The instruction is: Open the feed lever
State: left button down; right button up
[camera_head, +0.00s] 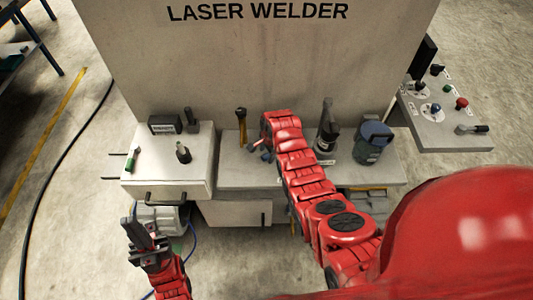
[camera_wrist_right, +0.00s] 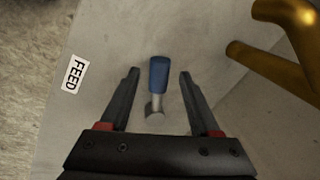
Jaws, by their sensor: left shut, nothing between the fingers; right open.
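The feed lever (camera_wrist_right: 158,76) has a blue grip on a pale metal stem with a round pivot. In the right wrist view it stands out from a grey panel beside a white FEED label (camera_wrist_right: 74,74). My right gripper (camera_wrist_right: 159,72) is open, with one finger on each side of the blue grip and a visible gap to both. In the head view my right arm (camera_head: 300,165) reaches to the shelf and mostly hides the lever area. My left gripper (camera_head: 138,232) is shut and empty at the lower left, away from the lever.
Brass bars (camera_wrist_right: 275,65) rise to the right of the lever in the wrist view. The grey shelf (camera_head: 235,173) also carries a dark microscope-like post (camera_head: 326,135) and a blue-grey device (camera_head: 372,142). A white box (camera_head: 165,172) and a control panel (camera_head: 450,128) flank it.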

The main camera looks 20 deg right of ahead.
jog(key=shift+w+f, duration=0.1)
jog(key=shift+f, duration=0.65)
grip_shut()
dwell(1.1)
